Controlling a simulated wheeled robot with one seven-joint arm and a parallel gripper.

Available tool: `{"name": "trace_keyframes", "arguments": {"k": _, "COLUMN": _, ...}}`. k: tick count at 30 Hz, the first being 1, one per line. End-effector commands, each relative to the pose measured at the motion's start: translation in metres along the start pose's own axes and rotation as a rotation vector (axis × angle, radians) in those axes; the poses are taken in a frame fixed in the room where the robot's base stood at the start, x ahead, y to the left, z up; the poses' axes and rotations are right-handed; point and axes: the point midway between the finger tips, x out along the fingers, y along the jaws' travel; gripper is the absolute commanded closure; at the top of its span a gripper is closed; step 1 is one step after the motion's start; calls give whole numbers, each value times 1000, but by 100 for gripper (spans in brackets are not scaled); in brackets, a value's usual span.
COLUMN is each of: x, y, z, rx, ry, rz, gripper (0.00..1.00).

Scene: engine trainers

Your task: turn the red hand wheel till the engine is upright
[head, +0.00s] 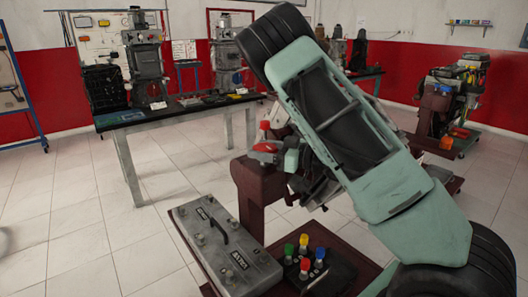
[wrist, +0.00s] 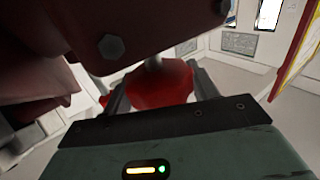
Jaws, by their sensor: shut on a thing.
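In the wrist view, the red hand wheel (wrist: 160,88) sits between the two grey fingers of my gripper (wrist: 158,70). The gripper is shut on it, though the exact contact is partly hidden. A dark red bolted part of the stand (wrist: 145,22) hangs close above the fingers. In the head view, the dark red engine stand (head: 250,190) stands behind my green arm. Only some dark parts of the engine (head: 318,190) show beside the arm, so I cannot tell its tilt.
A workbench (head: 180,117) with engine parts is behind on the left. Another engine trainer (head: 445,100) stands at the right.

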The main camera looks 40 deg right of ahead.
Motion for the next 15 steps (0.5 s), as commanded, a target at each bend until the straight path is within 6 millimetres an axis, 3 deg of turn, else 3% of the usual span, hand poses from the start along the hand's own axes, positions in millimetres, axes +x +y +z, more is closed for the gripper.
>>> {"name": "trace_keyframes", "arguments": {"k": 13, "x": 1, "y": 0, "z": -2, "rx": -4, "ry": 4, "rz": -11, "gripper": 64}}
{"name": "trace_keyframes", "arguments": {"k": 14, "x": 1, "y": 0, "z": -2, "rx": -4, "ry": 4, "rz": -10, "gripper": 36}}
{"name": "trace_keyframes", "arguments": {"k": 15, "x": 1, "y": 0, "z": -2, "rx": -4, "ry": 3, "rz": -10, "gripper": 25}}
